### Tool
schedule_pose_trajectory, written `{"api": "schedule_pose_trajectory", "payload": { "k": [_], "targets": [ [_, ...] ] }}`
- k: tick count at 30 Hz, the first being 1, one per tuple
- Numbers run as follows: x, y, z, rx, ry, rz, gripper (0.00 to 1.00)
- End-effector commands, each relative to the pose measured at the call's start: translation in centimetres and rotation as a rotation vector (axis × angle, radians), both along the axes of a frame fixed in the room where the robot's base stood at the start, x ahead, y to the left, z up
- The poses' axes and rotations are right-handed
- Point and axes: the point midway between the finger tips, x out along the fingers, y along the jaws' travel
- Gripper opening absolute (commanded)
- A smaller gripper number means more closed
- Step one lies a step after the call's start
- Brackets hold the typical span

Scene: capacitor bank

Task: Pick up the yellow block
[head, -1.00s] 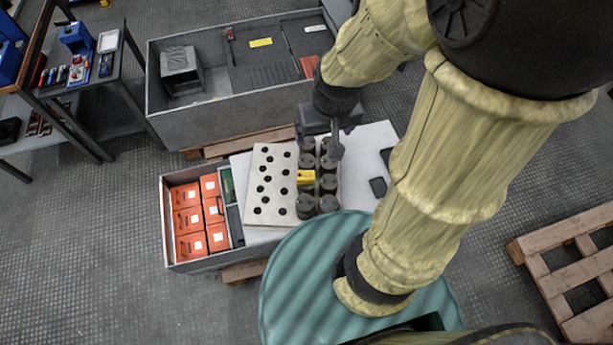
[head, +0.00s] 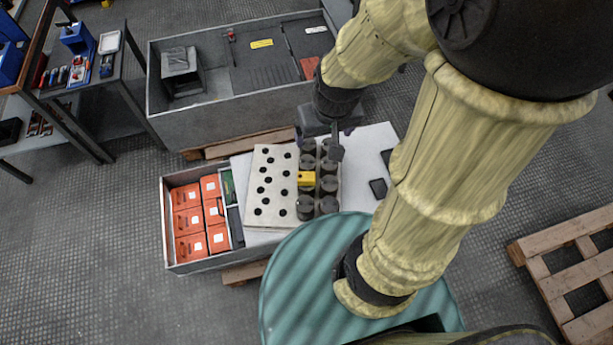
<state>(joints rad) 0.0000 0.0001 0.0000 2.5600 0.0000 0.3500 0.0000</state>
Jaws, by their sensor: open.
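The yellow block (head: 306,178) lies among dark grey cylinders (head: 328,185), at the right edge of a pale plate with black holes (head: 268,188). My gripper (head: 318,146) hangs above the far end of the cylinders, beyond the block in the picture. Its jaws are open and empty. One finger shows clearly on the right; the other is partly hidden. The gripper looks apart from the block, but its height above the cylinders is hard to tell.
The plate and cylinders stand on a white top (head: 372,140) with small dark flat items (head: 378,188). A tray with orange boxes (head: 187,222) is on the left. A large grey crate (head: 200,125) stands behind. A wooden pallet (head: 570,270) lies at right.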

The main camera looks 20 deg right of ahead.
Motion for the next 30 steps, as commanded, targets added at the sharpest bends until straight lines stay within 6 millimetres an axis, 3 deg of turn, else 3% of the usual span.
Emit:
{"api": "schedule_pose_trajectory", "payload": {
  "k": [12, 16, 20, 30],
  "targets": [
    [0.0, 0.0, -0.1, 0.000, 0.000, 0.000, 0.85],
    [0.8, 0.0, -1.6, -0.002, 0.014, -0.011, 0.85],
    [2.8, -0.1, -5.1, -0.005, 0.047, -0.038, 0.85],
    [9.6, -0.1, -17.9, 0.003, 0.161, -0.158, 0.85]
  ]
}}
